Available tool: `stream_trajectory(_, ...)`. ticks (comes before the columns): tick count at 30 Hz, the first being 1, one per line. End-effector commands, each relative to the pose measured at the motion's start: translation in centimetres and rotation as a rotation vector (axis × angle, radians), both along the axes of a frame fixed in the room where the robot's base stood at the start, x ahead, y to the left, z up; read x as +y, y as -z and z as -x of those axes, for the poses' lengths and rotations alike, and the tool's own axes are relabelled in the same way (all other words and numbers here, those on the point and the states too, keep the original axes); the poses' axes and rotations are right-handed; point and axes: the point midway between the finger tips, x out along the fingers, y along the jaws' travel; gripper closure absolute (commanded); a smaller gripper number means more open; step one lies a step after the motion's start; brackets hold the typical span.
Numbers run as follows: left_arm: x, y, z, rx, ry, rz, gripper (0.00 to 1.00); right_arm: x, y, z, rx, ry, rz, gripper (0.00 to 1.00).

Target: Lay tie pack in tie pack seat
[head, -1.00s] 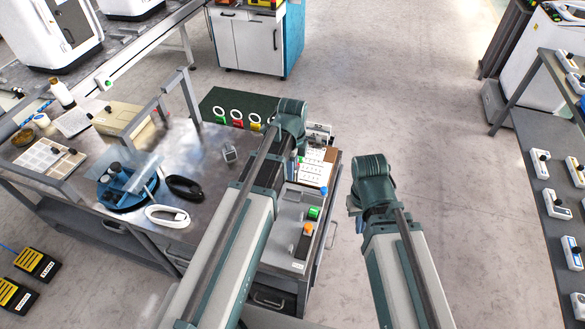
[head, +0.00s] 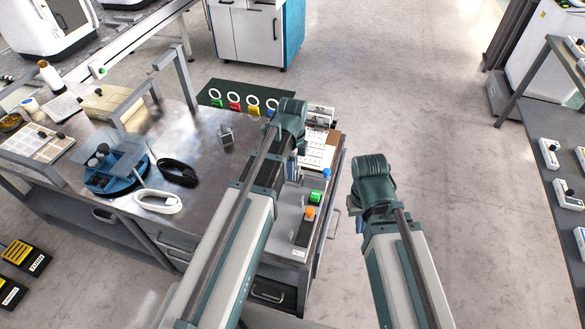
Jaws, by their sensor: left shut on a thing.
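My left gripper (head: 298,146) hangs below its wrist over the right part of the metal workbench (head: 215,165). The arm hides most of it. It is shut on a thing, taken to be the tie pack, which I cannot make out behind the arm. No tie pack seat can be clearly told apart. A white card sheet (head: 317,155) lies just right of the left wrist. My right gripper (head: 362,225) is mostly hidden under its wrist, over the floor right of the bench. I cannot see its jaws.
On the bench are a blue round tray (head: 118,170), a black cable loop (head: 178,172), a white cable loop (head: 158,201) and a grey frame (head: 150,85). An orange button (head: 309,212) and a green switch (head: 316,196) sit near the right edge. Open floor (head: 430,90) lies right.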

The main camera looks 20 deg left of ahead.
Motion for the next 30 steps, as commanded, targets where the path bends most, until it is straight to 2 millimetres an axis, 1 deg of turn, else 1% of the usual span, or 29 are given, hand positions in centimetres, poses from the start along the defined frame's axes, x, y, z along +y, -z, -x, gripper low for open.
stream_trajectory(2,0.0,0.36,0.0,0.0,0.0,0.0,1.0,0.0,0.35,0.0,0.0,0.0,0.0,1.0)
stream_trajectory(10,0.0,0.28,0.0,0.0,0.0,0.0,1.0,0.0,0.28,0.0,0.0,0.0,0.0,1.0)
stream_trajectory(11,0.0,0.28,0.0,0.0,0.0,0.0,0.58,0.0,0.28,0.0,0.0,0.0,0.0,1.0)
stream_trajectory(15,0.0,0.28,0.0,0.0,0.0,0.0,0.32,0.0,0.28,0.0,0.0,0.0,0.0,1.0)
stream_trajectory(16,0.0,0.28,0.0,0.0,0.0,0.0,0.28,0.0,0.28,0.0,0.0,0.0,0.0,1.0)
stream_trajectory(25,0.0,0.25,0.0,0.0,0.0,0.0,0.28,0.0,0.24,0.0,0.0,0.0,0.0,1.0)
stream_trajectory(30,0.0,-0.33,0.0,0.0,0.0,0.0,0.28,0.0,-0.33,0.0,0.0,0.0,0.0,1.0)
